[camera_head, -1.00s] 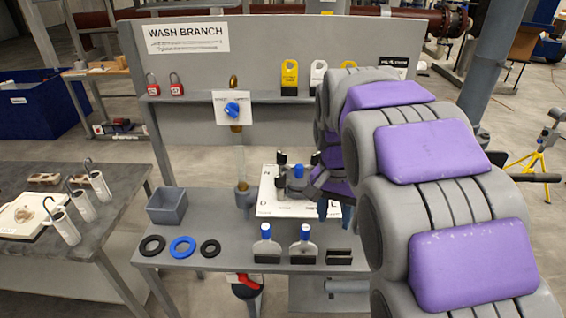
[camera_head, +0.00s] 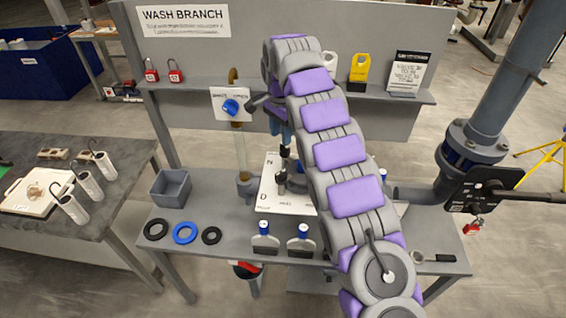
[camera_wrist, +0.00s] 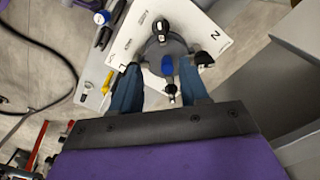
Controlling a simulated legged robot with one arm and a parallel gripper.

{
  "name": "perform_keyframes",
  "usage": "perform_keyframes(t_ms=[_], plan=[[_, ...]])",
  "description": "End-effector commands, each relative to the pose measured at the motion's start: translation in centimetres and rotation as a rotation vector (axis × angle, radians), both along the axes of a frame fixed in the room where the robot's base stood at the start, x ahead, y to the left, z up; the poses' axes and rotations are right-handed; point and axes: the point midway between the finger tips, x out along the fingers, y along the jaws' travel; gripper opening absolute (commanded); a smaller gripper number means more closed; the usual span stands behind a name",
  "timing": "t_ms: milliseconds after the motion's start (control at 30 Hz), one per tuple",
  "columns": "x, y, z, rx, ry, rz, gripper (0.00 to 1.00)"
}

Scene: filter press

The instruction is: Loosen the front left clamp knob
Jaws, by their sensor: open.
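A white plate (camera_head: 270,190) marked with letters lies on the grey bench and carries the clamp. In the head view a black knob (camera_head: 281,186) stands at its front left, and another black knob (camera_head: 284,151) stands behind it. The wrist view shows the plate (camera_wrist: 125,40), a round grey body with a blue part (camera_wrist: 167,65), and black knobs around it (camera_wrist: 161,27). My gripper (camera_wrist: 160,68) is open, its blue fingers spread on either side of the blue part in that view. In the head view its fingers (camera_head: 281,128) hang above the back left of the plate. My arm hides the plate's right side.
A grey bin (camera_head: 171,188), several rings (camera_head: 185,233) and two blue-topped scrapers (camera_head: 303,242) sit on the bench left and front. A vertical pipe with a blue valve knob (camera_head: 231,107) stands close left of my gripper. A shelf with padlocks (camera_head: 175,70) runs behind.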

Motion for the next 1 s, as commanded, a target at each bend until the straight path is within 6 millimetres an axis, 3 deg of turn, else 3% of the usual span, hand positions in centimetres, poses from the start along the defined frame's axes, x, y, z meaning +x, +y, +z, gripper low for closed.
perform_keyframes(t_ms=[367, 1000], plan=[[0.2, 0.4, -2.2, 0.004, 0.002, -0.005, 0.45], [0.2, 0.2, -13.7, 0.004, 0.003, -0.006, 0.45]])
